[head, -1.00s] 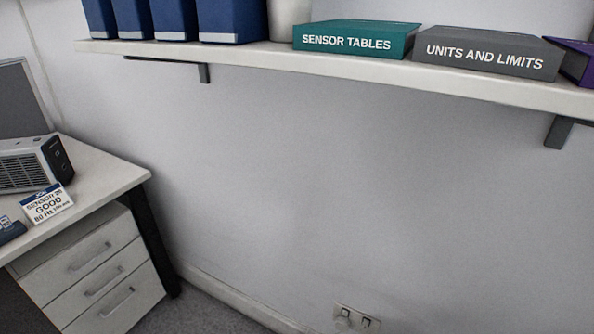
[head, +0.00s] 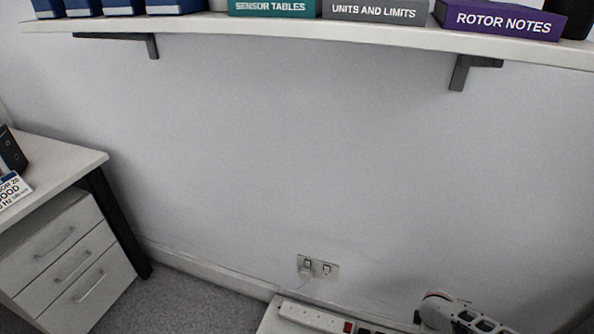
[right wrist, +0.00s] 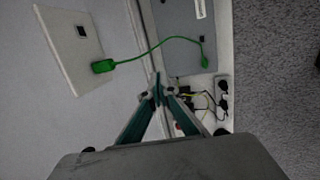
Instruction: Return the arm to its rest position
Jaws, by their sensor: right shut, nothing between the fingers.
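My right gripper (right wrist: 157,90) shows in the right wrist view with its teal fingers together at the tips and nothing between them. It is in front of a wall and bench area and appears clear of the things there. No gripper can be made out in the head view, and my left gripper is not in view.
A wall shelf (head: 300,30) carries binders, including a purple one (head: 500,20). A white drawer unit (head: 75,265) stands under a desk (head: 45,165) at left. The right wrist view shows a green cable (right wrist: 150,50), a pale panel (right wrist: 70,45) and a grey panel (right wrist: 185,50).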

